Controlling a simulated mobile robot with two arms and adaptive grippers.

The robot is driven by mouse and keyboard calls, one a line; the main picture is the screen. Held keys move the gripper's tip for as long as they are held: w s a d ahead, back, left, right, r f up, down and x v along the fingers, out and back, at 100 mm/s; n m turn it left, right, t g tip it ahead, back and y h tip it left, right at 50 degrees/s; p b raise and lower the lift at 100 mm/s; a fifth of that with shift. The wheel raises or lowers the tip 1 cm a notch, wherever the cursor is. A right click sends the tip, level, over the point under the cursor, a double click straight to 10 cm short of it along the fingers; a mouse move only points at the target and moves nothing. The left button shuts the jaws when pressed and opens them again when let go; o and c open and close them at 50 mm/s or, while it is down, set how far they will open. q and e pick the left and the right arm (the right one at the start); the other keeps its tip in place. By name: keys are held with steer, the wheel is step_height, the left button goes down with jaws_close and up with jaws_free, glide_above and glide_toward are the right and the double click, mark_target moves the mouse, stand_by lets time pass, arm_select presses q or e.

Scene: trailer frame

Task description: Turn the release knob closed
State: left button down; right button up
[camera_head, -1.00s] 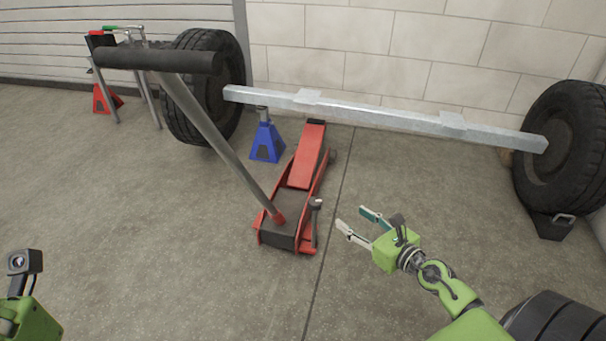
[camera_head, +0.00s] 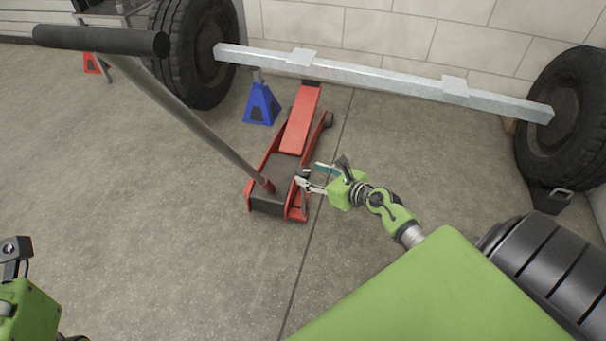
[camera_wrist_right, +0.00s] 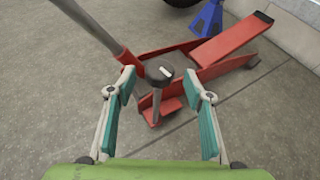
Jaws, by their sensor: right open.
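The release knob (camera_wrist_right: 160,73) is a dark round cap with a white mark on a grey stem, at the side of the red floor jack (camera_head: 300,125). In the right wrist view it stands between the two teal-padded fingers of my right gripper (camera_wrist_right: 162,100), slightly beyond their tips, with room on both sides. My right gripper (camera_head: 309,176) is open. In the head view its fingers reach the knob (camera_head: 303,173) from the right and partly overlap it; I cannot tell whether they touch it. Part of my left arm shows at the lower left, but its fingers are out of sight.
The jack's long handle (camera_head: 190,110) with a black grip slants up to the left. A metal axle beam (camera_head: 380,77) between two tires (camera_head: 565,120) spans behind. A blue jack stand (camera_head: 261,104) is beside the jack. The floor in front is clear.

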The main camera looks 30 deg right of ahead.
mark_target(305, 172)
steer(key=shift+b+x, duration=0.75)
steer(key=shift+x, duration=1.55)
steer(key=c, duration=1.1)
